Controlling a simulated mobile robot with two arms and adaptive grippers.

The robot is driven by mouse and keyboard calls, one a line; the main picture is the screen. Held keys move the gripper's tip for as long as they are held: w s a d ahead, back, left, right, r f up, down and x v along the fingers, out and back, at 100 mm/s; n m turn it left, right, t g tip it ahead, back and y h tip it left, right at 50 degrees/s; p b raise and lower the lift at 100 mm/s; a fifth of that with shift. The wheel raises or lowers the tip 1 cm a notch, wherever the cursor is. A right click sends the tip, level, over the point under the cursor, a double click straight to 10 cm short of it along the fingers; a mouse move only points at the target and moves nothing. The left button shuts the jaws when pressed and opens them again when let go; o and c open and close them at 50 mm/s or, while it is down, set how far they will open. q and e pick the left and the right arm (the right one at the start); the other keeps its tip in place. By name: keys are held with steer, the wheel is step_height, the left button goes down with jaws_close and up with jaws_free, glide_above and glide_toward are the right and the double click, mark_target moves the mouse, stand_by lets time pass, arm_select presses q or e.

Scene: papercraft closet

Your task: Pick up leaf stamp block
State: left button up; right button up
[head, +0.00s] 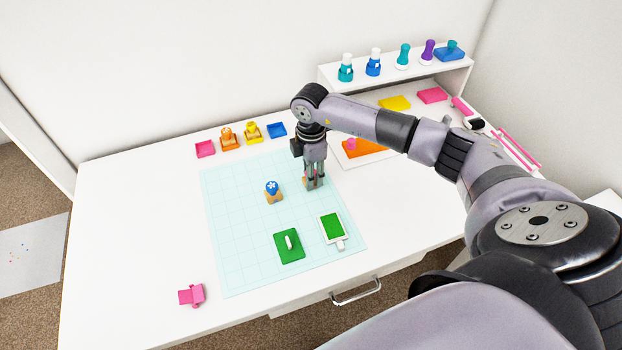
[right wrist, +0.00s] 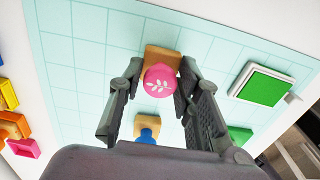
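The leaf stamp block shows in the right wrist view as a wooden block with a round pink top (right wrist: 163,88) bearing a white leaf print. It stands on the cutting mat between the fingertips of my right gripper (right wrist: 160,78). The fingers are spread on either side of the pink top; the right finger looks very close to it, and contact cannot be told. In the head view my right gripper (head: 314,180) points straight down over the mat and hides most of the block. My left gripper is not in view.
A blue flower stamp (head: 272,191) stands just left of my right gripper. A green pad (head: 289,246) and an open green ink pad (head: 332,229) lie in front. A shelf (head: 400,71) with bottles stands back right. The mat (head: 225,245) is clear at left.

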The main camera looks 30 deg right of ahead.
jaws_close()
steer(key=shift+r, duration=0.15)
step_height(320, 180, up, 20)
steer(key=b, duration=0.2)
stand_by(0.4)
steer(key=shift+c, duration=0.9)
jaws_free()
jaws_close()
